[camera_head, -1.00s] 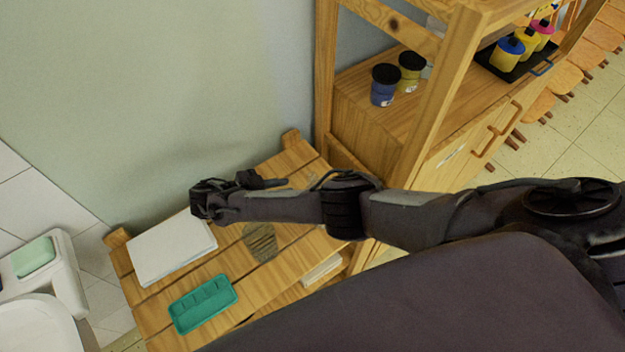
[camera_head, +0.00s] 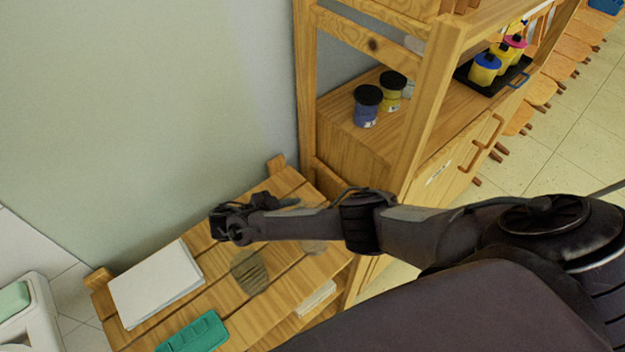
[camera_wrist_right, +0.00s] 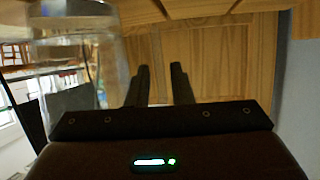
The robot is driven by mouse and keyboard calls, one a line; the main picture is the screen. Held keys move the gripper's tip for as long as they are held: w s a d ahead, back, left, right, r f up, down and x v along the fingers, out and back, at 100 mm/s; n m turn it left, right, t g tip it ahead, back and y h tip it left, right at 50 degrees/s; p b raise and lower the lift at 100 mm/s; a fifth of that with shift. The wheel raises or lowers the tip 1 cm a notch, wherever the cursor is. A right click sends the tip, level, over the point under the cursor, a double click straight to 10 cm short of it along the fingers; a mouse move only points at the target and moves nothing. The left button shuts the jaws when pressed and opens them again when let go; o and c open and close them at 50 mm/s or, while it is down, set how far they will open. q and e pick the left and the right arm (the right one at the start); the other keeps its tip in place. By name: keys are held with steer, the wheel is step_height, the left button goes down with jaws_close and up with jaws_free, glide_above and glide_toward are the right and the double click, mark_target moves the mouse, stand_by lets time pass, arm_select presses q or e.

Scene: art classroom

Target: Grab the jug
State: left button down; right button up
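My right gripper (camera_head: 222,224) is above the low slatted wooden table (camera_head: 283,285) in the head view, near the white paper stack. In the right wrist view its two fingers (camera_wrist_right: 161,70) stand apart with nothing between them. A clear see-through vessel, likely the jug (camera_wrist_right: 78,62), stands left of the fingers, close to the camera and apart from them; its top is cut off. In the head view I cannot make out the jug clearly; a dark see-through round patch (camera_head: 249,272) shows on the table below my right arm. My left gripper is not in view.
A white paper stack (camera_head: 155,283) and a green tray (camera_head: 195,334) lie on the table. A wooden shelf unit (camera_head: 425,110) with paint jars (camera_head: 366,106) stands right of it, close to my arm. The wall (camera_head: 130,120) is behind the table.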

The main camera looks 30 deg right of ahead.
jaws_close()
steer(key=shift+r, duration=0.25)
